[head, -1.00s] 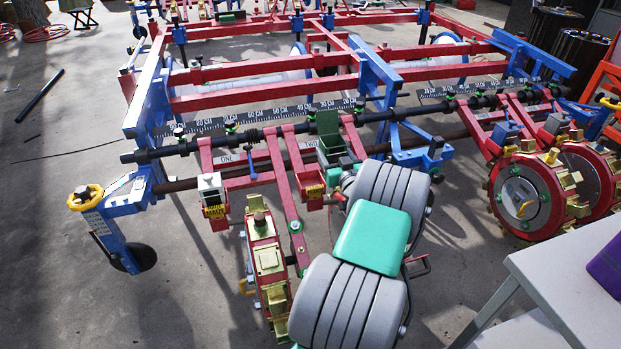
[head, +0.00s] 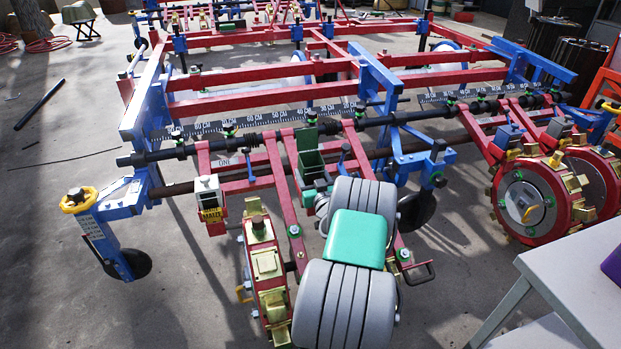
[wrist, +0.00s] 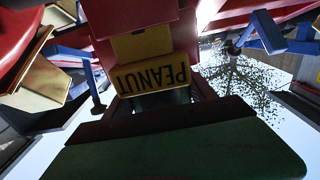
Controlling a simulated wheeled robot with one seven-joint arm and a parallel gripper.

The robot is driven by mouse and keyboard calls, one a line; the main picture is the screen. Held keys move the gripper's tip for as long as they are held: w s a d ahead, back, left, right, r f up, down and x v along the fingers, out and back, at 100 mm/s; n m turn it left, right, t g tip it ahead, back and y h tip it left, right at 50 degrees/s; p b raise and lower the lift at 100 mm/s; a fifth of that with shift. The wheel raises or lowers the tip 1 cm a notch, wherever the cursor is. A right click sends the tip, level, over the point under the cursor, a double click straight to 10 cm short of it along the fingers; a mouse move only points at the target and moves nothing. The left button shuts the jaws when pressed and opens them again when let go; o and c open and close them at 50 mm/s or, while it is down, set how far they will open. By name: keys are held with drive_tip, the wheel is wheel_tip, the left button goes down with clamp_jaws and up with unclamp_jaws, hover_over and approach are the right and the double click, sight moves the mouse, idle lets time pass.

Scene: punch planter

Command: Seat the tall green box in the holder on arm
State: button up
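The tall green box (head: 309,160) stands roughly upright by the second red arm, at the end of my gripper. In the head view my own arm links hide the gripper. The box is carried with my arm, so I take my gripper as shut on it; the fingers show in neither view. In the wrist view the dark green box (wrist: 180,150) fills the bottom, close to the camera. Beyond it is the holder with a yellow PEANUT label (wrist: 153,75), upside down. In the head view the box and my arm hide this holder. I cannot tell whether box and holder touch.
A white holder (head: 207,190) with a yellow label sits on the left arm, marked ONE. A yellow-and-red planter wheel (head: 265,265) stands front left, and more wheels (head: 535,200) stand right. A pale table (head: 585,270) is at the front right. Blue-and-red frame bars run behind.

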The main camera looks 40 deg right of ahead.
drive_tip(key=shift+o, duration=0.6)
drive_tip(key=shift+s+a+f, duration=0.1)
drive_tip(key=shift+a+f, duration=0.15)
drive_tip(key=shift+f, duration=0.7)
drive_tip(key=o, duration=0.3)
drive_tip(key=shift+d+r, duration=0.1)
drive_tip(key=shift+r, duration=0.35)
